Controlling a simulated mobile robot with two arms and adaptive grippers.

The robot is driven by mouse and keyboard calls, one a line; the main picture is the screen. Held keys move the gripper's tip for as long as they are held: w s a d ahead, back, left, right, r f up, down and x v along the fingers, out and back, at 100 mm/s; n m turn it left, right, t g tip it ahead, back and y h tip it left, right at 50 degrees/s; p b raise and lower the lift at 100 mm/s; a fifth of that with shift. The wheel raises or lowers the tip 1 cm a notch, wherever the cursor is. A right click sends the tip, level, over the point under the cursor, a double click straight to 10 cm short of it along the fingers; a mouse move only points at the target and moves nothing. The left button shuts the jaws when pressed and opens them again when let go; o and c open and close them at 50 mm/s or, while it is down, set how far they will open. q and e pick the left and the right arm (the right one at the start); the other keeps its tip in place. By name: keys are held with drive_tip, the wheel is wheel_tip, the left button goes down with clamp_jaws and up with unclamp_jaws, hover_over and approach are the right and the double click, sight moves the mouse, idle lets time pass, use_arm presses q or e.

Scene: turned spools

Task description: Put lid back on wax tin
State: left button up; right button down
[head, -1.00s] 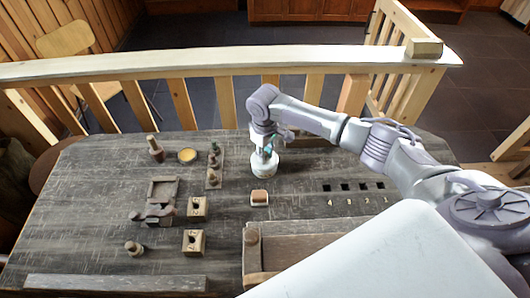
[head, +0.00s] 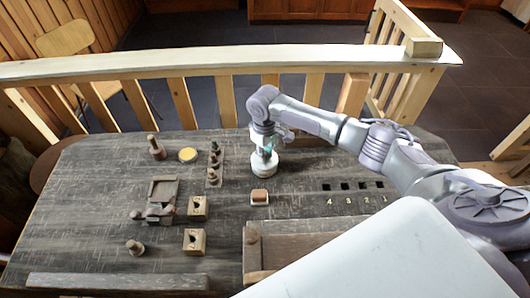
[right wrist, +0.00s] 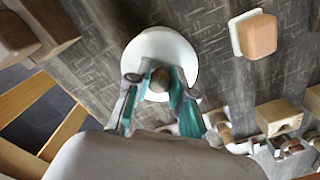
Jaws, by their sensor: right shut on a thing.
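A white round tin-like body (head: 264,167) stands at the back middle of the table, under my right gripper (head: 265,151). The right wrist view shows its white round top (right wrist: 165,45) with a small brown knob (right wrist: 160,79). My right gripper's teal fingers are on either side of the knob, shut on it. I cannot tell whether the white top is a lid seated on a tin or held apart. A small round yellow disc with a dark rim (head: 188,155) lies to its left. My left gripper is not in view.
A row of small spools (head: 214,165) stands just left of the white body. A brown-topped block (head: 260,197) lies in front of it. Wooden blocks (head: 194,241) and a large tray (head: 253,262) are nearer. Numbered dark squares (head: 345,187) lie to the right.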

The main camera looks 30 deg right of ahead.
drive_tip(key=shift+p, duration=0.4)
idle(0.6)
drive_tip(key=shift+c, duration=2.3)
unclamp_jaws()
drive_tip(key=shift+r, duration=0.1)
drive_tip(key=shift+r+p, duration=3.4)
drive_tip(key=shift+p, duration=0.5)
clamp_jaws()
